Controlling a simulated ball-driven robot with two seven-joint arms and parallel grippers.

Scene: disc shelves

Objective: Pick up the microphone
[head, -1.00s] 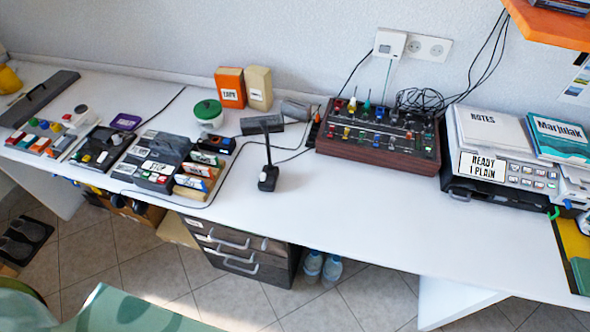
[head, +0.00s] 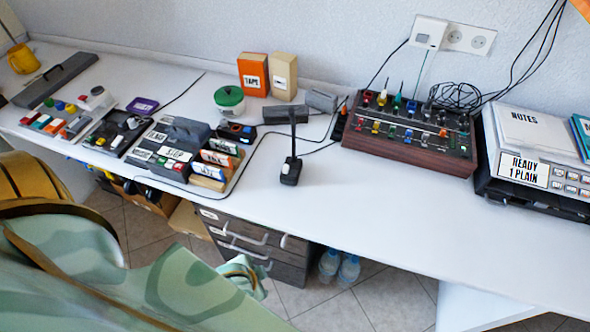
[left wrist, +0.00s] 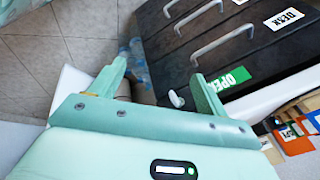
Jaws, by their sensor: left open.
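A dark upright item that looks like the microphone (head: 292,150) stands on the white desk, left of the mixer. It has a small block base, a thin stalk and a dark bar across its top. My left gripper (left wrist: 157,90) is open in the left wrist view, with nothing held between its fingers. It is in front of the dark drawer unit, and the microphone does not show in that view. In the head view my green left arm fills the lower left, below the desk's front edge and apart from the microphone. My right gripper is out of view.
A wood-sided mixer (head: 405,140) with several knobs stands right of the microphone. A black cable loops around the rack. The desk front to the right is clear. A drawer unit (head: 255,245) stands below.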

